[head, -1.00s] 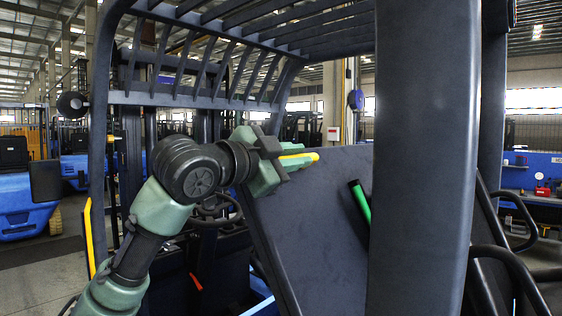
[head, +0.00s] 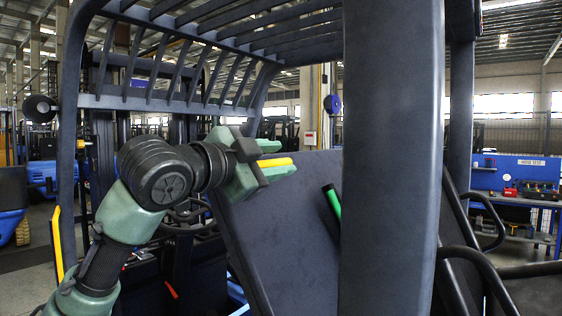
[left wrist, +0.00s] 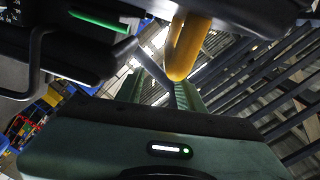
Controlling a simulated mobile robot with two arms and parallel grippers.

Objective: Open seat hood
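The seat hood (head: 285,235) is a large dark panel, tilted up inside the forklift cab. A yellow handle (head: 278,162) shows at its upper left edge and large at the top of the left wrist view (left wrist: 185,48). My left gripper (head: 268,164) is at this handle, its green fingers above and below it with no clear gap, so it looks shut on it. In the left wrist view the fingers (left wrist: 160,92) are partly hidden by the gripper body. A green bar (head: 332,201) shows on the hood's right part. My right gripper is not in view.
A thick dark pillar (head: 392,170) stands close in front and hides the hood's right side. The slatted overhead guard (head: 240,30) is above my arm. The steering wheel (head: 188,215) is behind it. A blue workbench (head: 520,178) stands at the far right.

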